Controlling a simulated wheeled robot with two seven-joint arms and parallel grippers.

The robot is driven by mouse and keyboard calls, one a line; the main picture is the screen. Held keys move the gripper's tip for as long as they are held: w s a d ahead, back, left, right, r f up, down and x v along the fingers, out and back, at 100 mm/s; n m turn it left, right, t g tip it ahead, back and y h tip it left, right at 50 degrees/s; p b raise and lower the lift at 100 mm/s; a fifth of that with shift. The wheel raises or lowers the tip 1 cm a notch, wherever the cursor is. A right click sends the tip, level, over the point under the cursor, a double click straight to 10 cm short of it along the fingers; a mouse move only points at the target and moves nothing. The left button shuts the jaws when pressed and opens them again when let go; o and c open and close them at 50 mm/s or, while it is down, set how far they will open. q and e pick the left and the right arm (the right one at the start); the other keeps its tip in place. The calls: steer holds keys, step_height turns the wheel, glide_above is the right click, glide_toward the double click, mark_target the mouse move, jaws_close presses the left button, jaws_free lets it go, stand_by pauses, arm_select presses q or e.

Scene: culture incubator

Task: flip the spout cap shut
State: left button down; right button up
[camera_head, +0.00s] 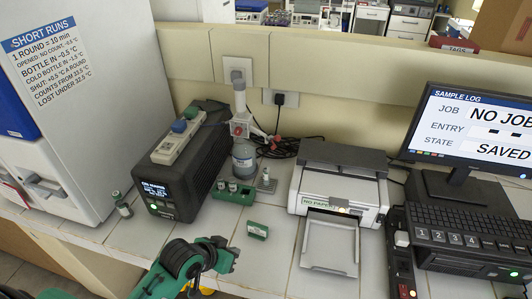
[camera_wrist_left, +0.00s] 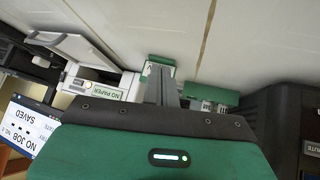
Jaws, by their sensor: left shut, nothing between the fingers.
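A dispenser with a white and red head (camera_head: 241,127) stands upright on a grey bottle (camera_head: 244,160) at the back of the bench. A small red part (camera_head: 277,139) sits at its right, near the spout's end. It looks like the spout cap, but it is too small to tell whether it is open. My left gripper (camera_head: 236,246) is low over the bench, in front of the dispenser and well apart from it. Its fingers, in the left wrist view (camera_wrist_left: 163,75), are together and hold nothing. My right gripper is out of view.
A green block (camera_head: 257,230) lies just beyond my left gripper. A green rack (camera_head: 233,196) with small vials stands before the bottle. A black device (camera_head: 180,165) is left, a printer (camera_head: 340,185) right. Cables lie behind. The front bench between is mostly clear.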

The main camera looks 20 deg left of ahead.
arm_select(q)
steer(key=w+a+r+n+t+h, duration=0.1)
steer(key=w+a+r+t+h, duration=0.1)
steer(key=w+r, duration=0.7)
steer(key=w+a+r+t+h, duration=0.3)
steer(key=w+r, duration=0.6)
steer(key=r, duration=0.5)
steer(key=shift+a+n+t, duration=0.4)
steer(key=shift+a+t, duration=0.3)
steer(key=shift+w, duration=0.15)
steer(key=p, duration=0.4)
glide_toward(274, 139)
steer(key=w+r, duration=0.4)
steer(key=shift+w+d+f+p, duration=0.4)
steer(key=shift+w+d+f, duration=0.15)
steer(key=shift+d+f, duration=0.3)
steer(key=shift+w+d+f+p, duration=0.35)
steer(key=shift+w+d+f, duration=0.2)
steer(key=shift+d+f, duration=0.35)
